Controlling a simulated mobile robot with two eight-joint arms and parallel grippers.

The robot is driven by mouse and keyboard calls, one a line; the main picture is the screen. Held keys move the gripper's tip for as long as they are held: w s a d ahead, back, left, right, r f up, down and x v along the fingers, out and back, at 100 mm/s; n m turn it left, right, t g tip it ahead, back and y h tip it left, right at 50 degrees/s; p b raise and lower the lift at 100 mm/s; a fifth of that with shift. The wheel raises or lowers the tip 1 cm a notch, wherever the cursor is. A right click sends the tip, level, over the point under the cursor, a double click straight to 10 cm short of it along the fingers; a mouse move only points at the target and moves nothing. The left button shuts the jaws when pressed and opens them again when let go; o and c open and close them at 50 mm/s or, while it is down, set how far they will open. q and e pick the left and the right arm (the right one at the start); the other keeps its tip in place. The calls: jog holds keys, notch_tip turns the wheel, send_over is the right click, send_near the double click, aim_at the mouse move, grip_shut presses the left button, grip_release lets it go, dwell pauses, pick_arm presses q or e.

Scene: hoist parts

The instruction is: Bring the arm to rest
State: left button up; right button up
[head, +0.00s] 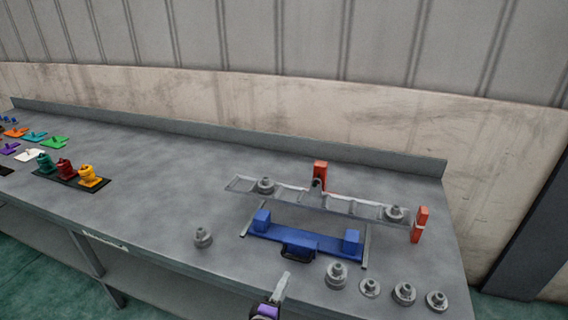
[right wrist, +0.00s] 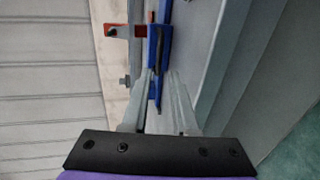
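My right gripper (head: 280,290) is at the table's front edge, in front of the blue base of a balance-like stand. In the right wrist view its two fingers (right wrist: 160,76) are apart, with nothing seen held between them. The blue base (head: 312,240), with two blue blocks and a dark handle at its front, lies beyond the fingertips; blue parts (right wrist: 158,45) also show in the wrist view. A long grey compartmented beam (head: 340,204) runs above the base, carrying a grey weight toward each end. My left gripper is not in view.
Several grey weights stand at the table's front right, nearest (head: 336,274); another (head: 203,238) stands alone left of the stand. Red parts (head: 421,224) rise at the beam's middle and right end. A dark tray (head: 62,180) with coloured pieces is at left. The table between is clear.

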jog(key=s+d+r+m+g+p, duration=0.1)
jog(key=s+d+m+g+p, duration=0.2)
jog(key=d, duration=0.5)
jog(key=s+d+r+m+g+p, duration=0.1)
jog(key=s+d+m+g+p, duration=0.2)
jog(key=d, duration=0.5)
jog(key=s+d+r+m+g+y+p, duration=0.2)
jog(key=s+m+y, duration=0.3)
jog(key=s, duration=0.8)
jog(key=r+m+g+p, duration=0.1)
jog(key=m, duration=0.2)
jog(key=shift+s, duration=0.3)
dwell(0.7)
